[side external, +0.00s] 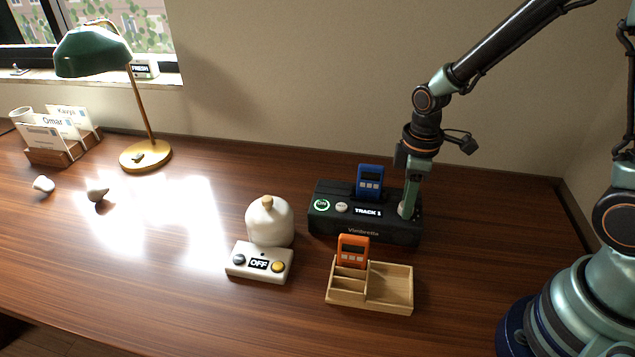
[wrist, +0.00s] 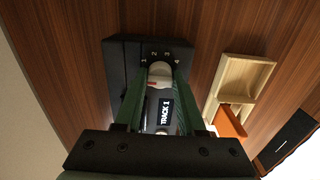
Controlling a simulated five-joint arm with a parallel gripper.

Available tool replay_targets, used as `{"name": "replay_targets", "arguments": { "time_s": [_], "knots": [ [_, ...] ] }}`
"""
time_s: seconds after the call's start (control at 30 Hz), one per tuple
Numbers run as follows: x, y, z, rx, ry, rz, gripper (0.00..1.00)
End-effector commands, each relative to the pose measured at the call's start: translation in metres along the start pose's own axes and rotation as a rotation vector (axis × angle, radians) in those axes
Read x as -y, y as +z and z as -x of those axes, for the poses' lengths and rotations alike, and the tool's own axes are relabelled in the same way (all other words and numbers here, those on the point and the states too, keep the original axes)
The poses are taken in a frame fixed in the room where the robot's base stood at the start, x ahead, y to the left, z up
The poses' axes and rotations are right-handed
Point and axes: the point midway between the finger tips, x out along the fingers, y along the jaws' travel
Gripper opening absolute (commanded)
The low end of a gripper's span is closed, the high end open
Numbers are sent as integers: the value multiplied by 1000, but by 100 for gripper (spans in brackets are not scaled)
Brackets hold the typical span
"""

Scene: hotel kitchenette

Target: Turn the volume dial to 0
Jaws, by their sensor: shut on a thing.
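The black speaker box (side external: 350,226) stands on the desk with a lit screen (side external: 368,212) reading "TRACK 1". Its white volume dial (wrist: 160,75) is at the box's right end in the side view. My gripper (side external: 408,207) points down there, and its green fingers (wrist: 161,80) are shut on the dial, one on each side. The numbers 1 to 4 show around the dial in the wrist view; no 0 is visible. A small red mark shows on the dial's lower left in that view. In the side view the fingers mostly hide the dial.
A blue device (side external: 370,181) stands at the speaker, left of my gripper. A second white knob (side external: 342,207) and a green-ringed button (side external: 321,204) are on the box. In front are a wooden tray (side external: 391,289), an orange device (side external: 352,250) and a white "OFF" box (side external: 260,275).

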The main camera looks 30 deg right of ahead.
Motion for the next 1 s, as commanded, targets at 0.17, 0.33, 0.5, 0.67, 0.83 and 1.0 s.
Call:
{"name": "replay_targets", "arguments": {
  "time_s": [0.17,0.33,0.5,0.67,0.83,1.0],
  "knots": [
    [0,0,1,-1,1,26,0],
    [0,0,1,-1,1,31,0],
    [0,0,1,-1,1,31,0],
    [0,0,0,-1,1,30,69],
    [0,0,0,-1,1,29,69],
    [0,0,2,-1,1,29,69]
  ]
}}
